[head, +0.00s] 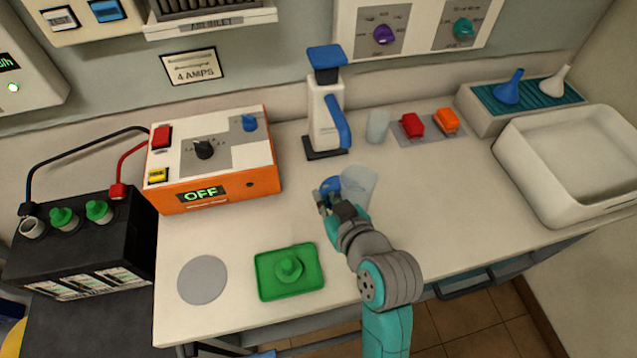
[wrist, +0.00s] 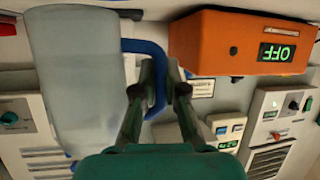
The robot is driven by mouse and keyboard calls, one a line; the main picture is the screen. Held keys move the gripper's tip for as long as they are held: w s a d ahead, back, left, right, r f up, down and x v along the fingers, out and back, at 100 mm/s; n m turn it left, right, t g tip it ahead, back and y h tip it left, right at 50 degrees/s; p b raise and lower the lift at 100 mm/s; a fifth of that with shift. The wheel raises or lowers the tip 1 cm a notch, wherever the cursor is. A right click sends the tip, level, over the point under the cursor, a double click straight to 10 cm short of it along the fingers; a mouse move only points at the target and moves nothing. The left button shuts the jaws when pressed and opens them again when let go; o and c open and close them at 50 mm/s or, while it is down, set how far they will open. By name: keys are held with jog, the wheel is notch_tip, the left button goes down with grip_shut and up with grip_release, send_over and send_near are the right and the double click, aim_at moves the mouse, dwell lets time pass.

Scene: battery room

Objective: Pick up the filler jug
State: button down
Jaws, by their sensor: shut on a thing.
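The filler jug (head: 358,184) is a translucent, pale container with a blue handle (head: 331,186). It appears upright over the middle of the bench in the head view, its lower part hidden by my gripper. My gripper (head: 325,197) is shut on the blue handle, on the jug's left side. In the wrist view, which is upside down, the jug (wrist: 75,85) fills the left side, and my gripper's fingers (wrist: 163,75) are at the blue handle (wrist: 155,98). I cannot tell whether the jug's base touches the bench.
An orange charger (head: 215,160) reading OFF stands left, beside a black battery (head: 80,245) with green caps. A white dispenser (head: 325,115) stands behind the jug. A green tray (head: 290,272) and grey disc (head: 202,279) lie in front.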

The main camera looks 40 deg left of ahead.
jog(key=shift+s+d, duration=0.95)
jog(key=shift+d, duration=0.75)
jog(key=shift+s+d, duration=0.9)
jog(key=shift+d, duration=0.75)
jog(key=shift+s+d, duration=0.95)
jog(key=shift+d, duration=0.75)
jog(key=shift+s+d, duration=0.1)
